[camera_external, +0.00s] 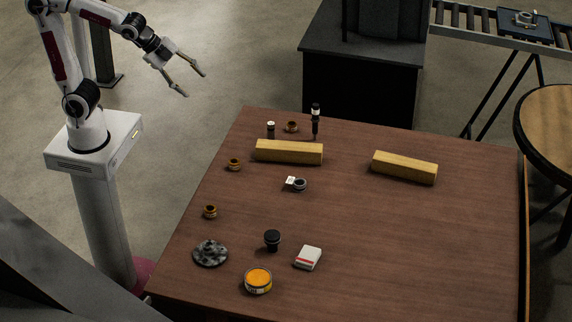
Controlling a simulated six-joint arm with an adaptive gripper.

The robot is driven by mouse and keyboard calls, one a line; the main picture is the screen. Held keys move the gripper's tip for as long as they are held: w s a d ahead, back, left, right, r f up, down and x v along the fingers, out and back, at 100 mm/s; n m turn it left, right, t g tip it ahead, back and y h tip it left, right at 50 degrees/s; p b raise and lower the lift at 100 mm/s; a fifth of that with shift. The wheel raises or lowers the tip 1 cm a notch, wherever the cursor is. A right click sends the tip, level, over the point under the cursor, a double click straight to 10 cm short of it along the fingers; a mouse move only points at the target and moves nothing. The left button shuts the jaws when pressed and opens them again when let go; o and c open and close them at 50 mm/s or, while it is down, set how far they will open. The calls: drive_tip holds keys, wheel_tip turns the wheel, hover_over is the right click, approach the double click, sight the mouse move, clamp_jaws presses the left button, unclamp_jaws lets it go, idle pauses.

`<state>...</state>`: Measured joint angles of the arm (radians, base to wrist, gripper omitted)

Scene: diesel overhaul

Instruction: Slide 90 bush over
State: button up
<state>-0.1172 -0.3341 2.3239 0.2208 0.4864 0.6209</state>
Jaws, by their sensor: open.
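Three small bronze-brown bushes stand on the brown table (440,240): one bush at the back (291,127), one bush near the left edge (234,164) and one bush further forward on the left (210,212). A grey ring (300,185) sits mid-table touching or close beside a small white tag (290,181). No number is readable, so I cannot tell which is the 90 bush. My gripper (195,86) is open and empty, in the air beyond the table's back left corner, apart from all the bushes.
Two yellow wooden blocks, a left block (289,152) and a right block (404,167), lie on the table. A black upright tool (315,120) and small bottle (270,130) stand at the back. An orange-topped tin (258,280), dark mottled disc (210,253), black knob (272,240) and white box (308,258) are in front. The right front is clear.

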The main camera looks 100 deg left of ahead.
drive_tip(key=w+a+f+m+t, duration=0.1)
drive_tip(key=w+a+f+m, duration=0.3)
drive_tip(key=w, duration=0.4)
drive_tip(key=w+a+f+m+t, duration=0.1)
drive_tip(key=w+a+f+m, duration=0.25)
drive_tip(key=w+m, duration=0.4)
drive_tip(key=w+a+f+m+t, duration=0.1)
drive_tip(key=w+a+f+m, duration=0.3)
drive_tip(key=w, duration=0.5)
drive_tip(key=w+f+m+t+h, duration=0.1)
drive_tip(key=w+f+m+h, duration=0.3)
drive_tip(key=f+m, duration=0.65)
drive_tip(key=m+t+h, duration=0.1)
drive_tip(key=m+h, duration=0.2)
drive_tip(key=m, duration=0.3)
approach(304, 187)
drive_tip(key=shift+w+a+r, duration=0.2)
drive_tip(key=shift+a+r, duration=0.15)
drive_tip(key=shift+a, duration=0.05)
drive_tip(key=shift+s+d+f+m, duration=0.15)
drive_tip(key=shift+s+f+m, duration=0.15)
drive_tip(key=shift+f, duration=0.3)
drive_tip(key=shift+w, duration=0.2)
drive_tip(key=shift+x, duration=3.75)
